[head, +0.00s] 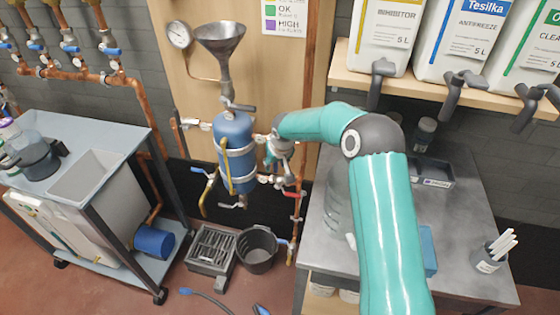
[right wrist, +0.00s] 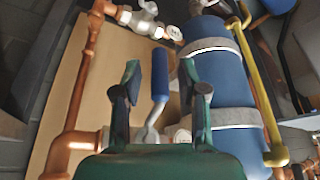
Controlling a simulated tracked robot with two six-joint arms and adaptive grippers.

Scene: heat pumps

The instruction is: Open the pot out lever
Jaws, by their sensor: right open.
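The pot is a blue cylinder (head: 236,150) with metal bands, fixed on a wooden board below a funnel. It also fills the right of the right wrist view (right wrist: 222,85). A blue-handled lever (right wrist: 160,75) on a metal shank stands upright beside the pot, at a valve on the pipe. I see no label on it; in the head view my gripper hides it. My right gripper (head: 272,150) is at the pot's right side. In the right wrist view the gripper (right wrist: 159,84) is open, with one finger on each side of the blue handle. My left gripper is not in view.
A grey worktop (head: 460,235) is under my right arm. A black bucket (head: 258,250) stands on the floor. A trolley (head: 100,140) is at left.

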